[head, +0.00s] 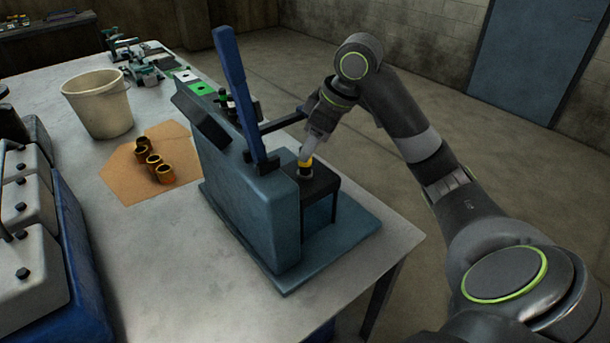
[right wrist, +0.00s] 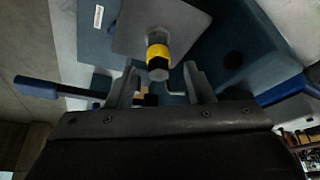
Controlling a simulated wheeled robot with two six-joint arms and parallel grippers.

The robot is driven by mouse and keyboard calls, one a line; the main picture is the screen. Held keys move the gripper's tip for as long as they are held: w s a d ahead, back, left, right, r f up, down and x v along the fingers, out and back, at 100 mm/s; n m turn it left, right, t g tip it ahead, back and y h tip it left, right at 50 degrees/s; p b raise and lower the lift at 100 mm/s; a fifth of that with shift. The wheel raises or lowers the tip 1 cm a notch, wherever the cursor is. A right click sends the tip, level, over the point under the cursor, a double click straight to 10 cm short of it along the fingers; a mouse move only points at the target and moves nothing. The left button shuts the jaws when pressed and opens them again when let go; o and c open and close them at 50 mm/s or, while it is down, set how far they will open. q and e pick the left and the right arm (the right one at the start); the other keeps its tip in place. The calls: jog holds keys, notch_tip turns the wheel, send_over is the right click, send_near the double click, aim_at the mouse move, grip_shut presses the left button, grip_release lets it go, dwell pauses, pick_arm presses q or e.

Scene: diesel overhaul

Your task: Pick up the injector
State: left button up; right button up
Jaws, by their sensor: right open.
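The injector (head: 305,163), with a yellow band, stands on a small dark stand at the right side of the blue-grey bench fixture (head: 262,215). My right gripper (head: 309,148) is just above it, pointing down. In the right wrist view the injector (right wrist: 158,52) shows its yellow band and dark end, in line with the gap between the fingers. The right gripper (right wrist: 161,72) is open, one finger to each side, with nothing clamped. My left gripper is not in view.
A blue lever (head: 240,95) rises from the fixture close to my right gripper, with a dark bar beside it. A white bucket (head: 99,103) and brown paper (head: 122,180) with brass-coloured sleeves (head: 153,164) lie left. The table's front middle (head: 150,270) is clear.

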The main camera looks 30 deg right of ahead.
aim_at(305, 178)
jog(key=x, duration=0.4)
jog(key=shift+w+f+p, duration=0.2)
jog(key=shift+f+p, duration=0.15)
grip_shut()
